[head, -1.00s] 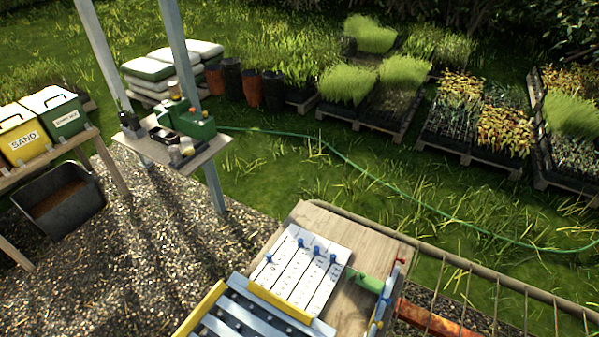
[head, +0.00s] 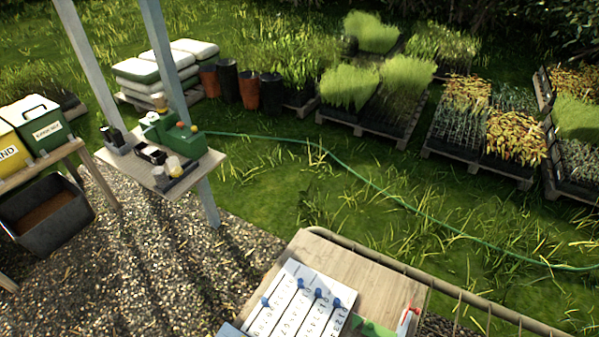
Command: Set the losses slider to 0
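A white slider board (head: 290,318) lies on the wooden table (head: 350,262) at the bottom of the head view. It has several dark slots with digits beside them and blue knobs. One knob (head: 265,301) at the far left sits lower than the others. The other knobs (head: 300,283), (head: 318,293) and (head: 337,303) sit near the top of the board. The slot names are too small to read, so I cannot tell which is the losses slider. The board's lower part is cut off by the picture edge. Neither gripper is in view.
A green block (head: 375,328) and a red-handled part (head: 410,318) are right of the board. A small shelf (head: 135,170) with green boxes hangs by a post at left. Bins, plant pallets (head: 480,165) and a hose (head: 390,200) lie beyond. Gravel is open at left.

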